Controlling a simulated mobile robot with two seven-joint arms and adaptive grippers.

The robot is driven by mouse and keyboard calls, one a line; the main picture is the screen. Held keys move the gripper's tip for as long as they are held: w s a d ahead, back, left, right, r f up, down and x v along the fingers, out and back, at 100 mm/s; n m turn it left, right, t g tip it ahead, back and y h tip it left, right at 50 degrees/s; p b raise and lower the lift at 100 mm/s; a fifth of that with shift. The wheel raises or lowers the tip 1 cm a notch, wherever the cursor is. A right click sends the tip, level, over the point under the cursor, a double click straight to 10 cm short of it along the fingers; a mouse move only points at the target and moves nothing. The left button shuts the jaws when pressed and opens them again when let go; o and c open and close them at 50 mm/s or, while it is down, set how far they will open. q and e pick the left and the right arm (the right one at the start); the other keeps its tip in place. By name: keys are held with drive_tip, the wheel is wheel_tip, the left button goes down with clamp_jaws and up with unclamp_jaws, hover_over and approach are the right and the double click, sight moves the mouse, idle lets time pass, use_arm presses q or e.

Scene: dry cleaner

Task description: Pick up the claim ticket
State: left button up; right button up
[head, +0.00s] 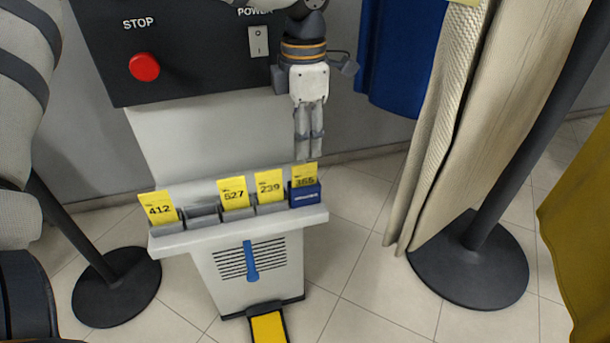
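Yellow numbered claim tickets stand in a row of holders on a light grey ledge (178,243). From left they are ticket 412 (159,210), ticket 527 (234,193), ticket 239 (269,186) and a ticket that seems to read 355 (305,174). The last one stands in a blue holder (304,195); the others are in grey ones. Whether the tips touch that ticket is unclear. My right gripper is not in view.
A grey holder (202,213) between 412 and 527 is empty. Behind is a black panel with a red STOP button (144,67) and a power switch (258,41). Black stands (468,262) and hanging garments flank the right; another stand base (117,287) is at left.

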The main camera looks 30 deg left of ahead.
sight(304, 172)
use_arm(q)
wheel_tip(304, 172, down, 8)
drive_tip(key=shift+f, duration=0.1)
clamp_jaws()
